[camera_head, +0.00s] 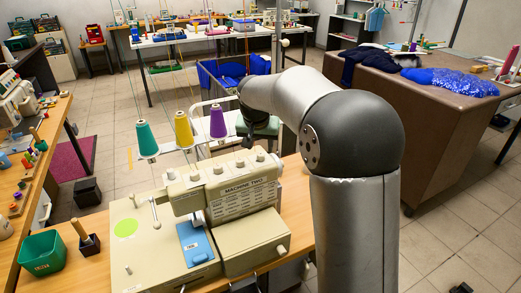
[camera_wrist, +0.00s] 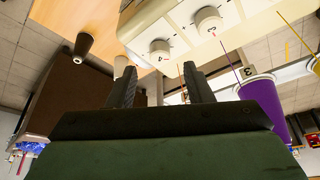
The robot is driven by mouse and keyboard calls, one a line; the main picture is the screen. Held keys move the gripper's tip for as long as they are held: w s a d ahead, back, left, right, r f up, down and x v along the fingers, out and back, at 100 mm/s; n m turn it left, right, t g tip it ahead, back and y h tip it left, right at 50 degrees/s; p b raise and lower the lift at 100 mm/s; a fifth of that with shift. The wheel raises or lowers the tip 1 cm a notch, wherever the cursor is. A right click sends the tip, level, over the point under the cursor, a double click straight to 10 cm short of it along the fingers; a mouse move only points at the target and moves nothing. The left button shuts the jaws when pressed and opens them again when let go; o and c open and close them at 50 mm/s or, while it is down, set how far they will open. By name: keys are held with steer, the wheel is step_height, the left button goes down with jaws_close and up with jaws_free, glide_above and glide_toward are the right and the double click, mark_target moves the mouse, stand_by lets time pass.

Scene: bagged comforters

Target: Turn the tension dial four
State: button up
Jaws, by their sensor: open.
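The cream sewing machine (camera_head: 232,197) labelled MACHINE TWO stands on a wooden table, with a row of several round pale dials along its top. The dial nearest my gripper in the head view is the rightmost one (camera_head: 260,154). In the wrist view, one white dial (camera_wrist: 160,51) shows just beyond and between my fingertips, and another dial (camera_wrist: 207,19) is up and to the right. Their marks are too small to read surely. My gripper (camera_head: 248,140) is above the right end of the row; in the wrist view its fingers (camera_wrist: 160,82) are apart with nothing between them.
Teal (camera_head: 146,138), yellow (camera_head: 184,130) and purple (camera_head: 218,122) thread cones stand behind the machine, with threads running up. A blue plate (camera_head: 195,243) is on the machine's front. A green bin (camera_head: 42,252) sits at left. A brown table (camera_head: 440,110) with fabrics is at right.

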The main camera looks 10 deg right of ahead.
mark_target(261, 154)
steer(key=shift+x, duration=2.15)
steer(key=c, duration=1)
